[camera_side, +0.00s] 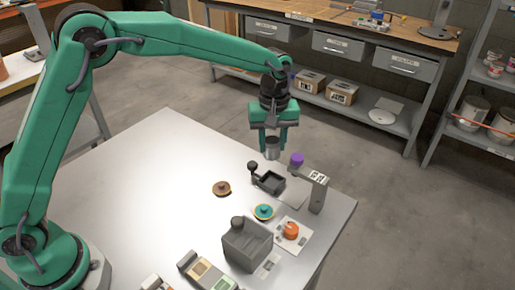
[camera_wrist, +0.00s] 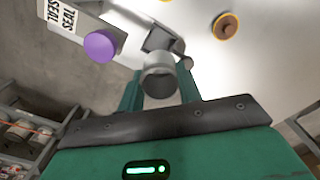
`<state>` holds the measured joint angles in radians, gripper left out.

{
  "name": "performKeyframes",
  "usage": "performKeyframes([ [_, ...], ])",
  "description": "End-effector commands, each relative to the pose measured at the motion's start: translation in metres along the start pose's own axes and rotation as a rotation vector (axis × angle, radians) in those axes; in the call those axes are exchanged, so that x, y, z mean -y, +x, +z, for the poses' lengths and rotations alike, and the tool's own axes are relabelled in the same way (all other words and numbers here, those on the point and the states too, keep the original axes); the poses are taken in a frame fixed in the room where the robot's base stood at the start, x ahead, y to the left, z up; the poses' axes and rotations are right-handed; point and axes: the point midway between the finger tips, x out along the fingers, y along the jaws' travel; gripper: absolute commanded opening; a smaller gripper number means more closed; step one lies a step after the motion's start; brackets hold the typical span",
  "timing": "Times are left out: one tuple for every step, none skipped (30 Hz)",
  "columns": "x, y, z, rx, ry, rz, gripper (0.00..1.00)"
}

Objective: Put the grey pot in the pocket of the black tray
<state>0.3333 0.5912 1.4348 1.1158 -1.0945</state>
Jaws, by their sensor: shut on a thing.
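My gripper (camera_side: 272,143) is shut on the grey pot (camera_side: 272,150), a small metallic cylinder held upright above the table. In the wrist view the grey pot (camera_wrist: 159,83) sits between the two green fingers of my gripper (camera_wrist: 160,85). The black tray (camera_side: 269,181) lies on the table below the pot and has a square pocket and a knobbed handle at its left. In the wrist view the tray (camera_wrist: 160,38) is partly hidden behind the pot. The pot and the tray are apart.
A grey post labelled SEAL (camera_side: 317,192) with a purple knob (camera_side: 297,159) stands close right of the tray. A brown knobbed disc (camera_side: 221,188), a teal disc (camera_side: 263,212), an orange pot (camera_side: 291,231) and a grey block (camera_side: 246,246) are nearby. The table's left side is clear.

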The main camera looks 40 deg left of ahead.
Motion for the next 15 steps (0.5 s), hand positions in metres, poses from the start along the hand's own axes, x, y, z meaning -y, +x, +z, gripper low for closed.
performKeyframes([
  [-0.002,0.0,-0.001,0.0,-0.012,0.0,0.1],
  [-0.002,0.0,-0.001,0.0,-0.018,0.0,0.1],
  [-0.003,0.0,-0.001,0.0,-0.023,0.001,0.1],
  [-0.003,0.0,-0.001,0.0,-0.025,0.001,0.1],
  [-0.003,-0.001,-0.001,0.0,-0.026,0.001,0.1],
  [-0.003,0.0,-0.001,0.0,-0.027,0.001,0.1],
  [-0.003,0.0,-0.001,0.0,-0.027,0.001,0.1],
  [-0.003,0.001,-0.001,0.0,-0.026,0.0,0.1],
  [-0.003,0.002,-0.001,0.0,-0.026,0.0,0.1],
  [-0.003,0.004,-0.001,0.0,-0.026,-0.001,0.1],
  [-0.002,0.006,-0.001,0.001,-0.026,-0.001,0.1],
  [-0.002,0.009,-0.001,0.001,-0.025,-0.002,0.1],
  [-0.002,0.012,-0.001,0.001,-0.025,-0.002,0.1],
  [-0.002,0.016,-0.001,0.001,-0.025,-0.002,0.1],
  [-0.002,0.021,-0.001,0.001,-0.025,-0.003,0.1],
])
